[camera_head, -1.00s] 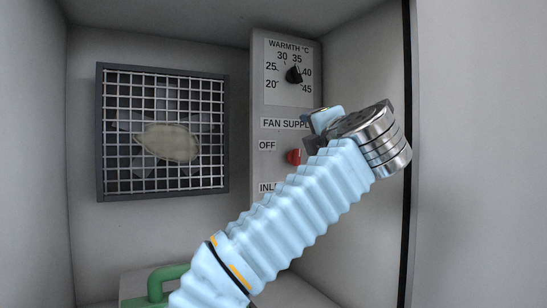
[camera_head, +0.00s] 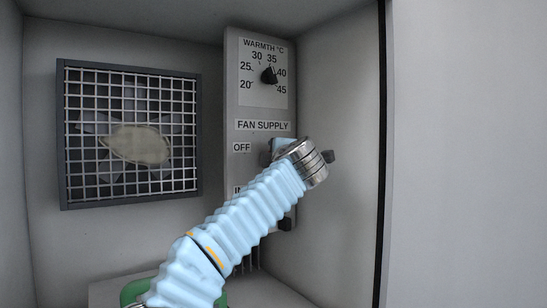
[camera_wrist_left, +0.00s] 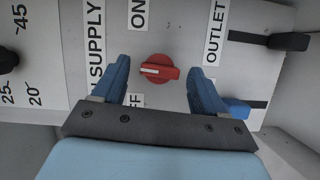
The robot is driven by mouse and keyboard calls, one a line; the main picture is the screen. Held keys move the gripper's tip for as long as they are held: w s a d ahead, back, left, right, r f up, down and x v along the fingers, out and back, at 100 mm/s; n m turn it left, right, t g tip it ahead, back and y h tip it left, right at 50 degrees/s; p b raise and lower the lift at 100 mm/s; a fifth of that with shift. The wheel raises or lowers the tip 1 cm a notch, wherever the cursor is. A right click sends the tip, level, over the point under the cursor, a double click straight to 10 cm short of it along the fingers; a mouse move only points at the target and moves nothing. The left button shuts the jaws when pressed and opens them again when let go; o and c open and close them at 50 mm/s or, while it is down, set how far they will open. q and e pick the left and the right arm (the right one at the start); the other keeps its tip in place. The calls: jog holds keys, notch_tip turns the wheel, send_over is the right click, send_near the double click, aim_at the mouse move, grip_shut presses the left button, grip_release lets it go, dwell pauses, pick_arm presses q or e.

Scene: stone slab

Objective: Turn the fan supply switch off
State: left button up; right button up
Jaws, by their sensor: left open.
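The fan supply switch is a red rotary knob (camera_wrist_left: 160,70) with a white mark on its left part in the left wrist view. My left gripper (camera_wrist_left: 160,66) is open, with one blue finger on each side of the knob; contact cannot be told. In the head view my left gripper (camera_head: 283,148) is at the panel (camera_head: 232,80) under the FAN SUPPLY label and hides the knob. My right gripper is in neither view.
A warmth dial (camera_head: 269,76) is above the switch. A fan behind a grille (camera_head: 62,135) is at left. The cabinet's right wall (camera_head: 340,110) is close.

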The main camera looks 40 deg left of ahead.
pick_arm(q)
jog(key=shift+w+a, duration=0.25)
jog(key=shift+a, duration=0.1)
jog(key=shift+c, duration=0.4)
jog(key=c, duration=1)
jog(key=shift+f, duration=0.1)
jog(key=shift+w+f+n+t+y+b, duration=0.1)
jog(key=shift+n+y+b, duration=0.5)
jog(key=shift+n+b, duration=0.7)
jog(key=shift+s+f+n+t+y+b, duration=0.1)
jog(key=shift+n+y+b, duration=0.65)
jog(key=shift+n, duration=1)
jog(key=shift+w+f+n+t+y+b, duration=0.1)
jog(key=shift+n+y+b, duration=0.35)
jog(key=shift+n+b, duration=0.9)
jog(key=shift+n, duration=0.4)
